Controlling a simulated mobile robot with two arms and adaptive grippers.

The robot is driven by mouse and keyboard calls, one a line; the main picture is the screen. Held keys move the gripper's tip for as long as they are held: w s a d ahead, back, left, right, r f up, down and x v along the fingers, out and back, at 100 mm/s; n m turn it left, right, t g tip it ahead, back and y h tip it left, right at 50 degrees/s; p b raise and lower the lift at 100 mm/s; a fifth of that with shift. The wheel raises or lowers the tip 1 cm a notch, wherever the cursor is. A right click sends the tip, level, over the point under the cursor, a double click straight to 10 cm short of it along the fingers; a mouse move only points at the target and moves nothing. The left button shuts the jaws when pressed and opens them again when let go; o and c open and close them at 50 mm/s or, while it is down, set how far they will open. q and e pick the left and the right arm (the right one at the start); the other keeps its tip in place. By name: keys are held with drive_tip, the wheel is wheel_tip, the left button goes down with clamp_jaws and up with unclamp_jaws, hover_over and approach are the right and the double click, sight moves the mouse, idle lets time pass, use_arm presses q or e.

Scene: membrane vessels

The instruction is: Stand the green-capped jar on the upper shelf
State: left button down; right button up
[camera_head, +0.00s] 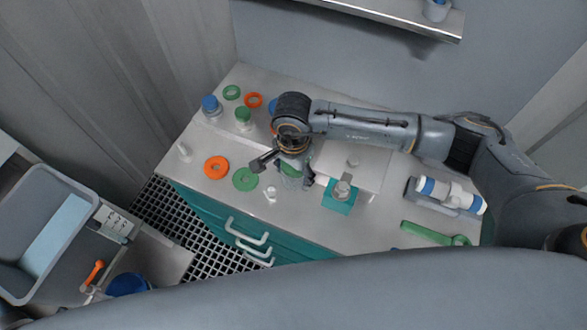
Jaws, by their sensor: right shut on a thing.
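My right gripper (290,168) reaches in from the right and points down over the middle of the bench. It is shut on a clear jar with a green cap (291,171); the gripper and wrist hide much of it, and I cannot tell whether its base touches the bench. A second green-capped jar (243,119) stands upright farther back on the left of the bench, apart from the gripper. The upper shelf (385,14) is on the back wall at the top edge, partly cut off. My left gripper is out of view.
A blue-capped jar (211,106), orange ring (216,167) and green ring (245,179) lie left of the gripper. A teal block (340,197) is close on its right. A white-and-blue cylinder (451,194) and green wrench (435,234) lie at right. A small vessel (437,9) stands on the shelf's right end.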

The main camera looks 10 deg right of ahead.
drive_tip(key=shift+f+b, duration=0.25)
drive_tip(key=shift+b, duration=0.05)
drive_tip(key=o, duration=1.1)
drive_tip(key=shift+r, duration=0.1)
drive_tip(key=shift+o, duration=0.2)
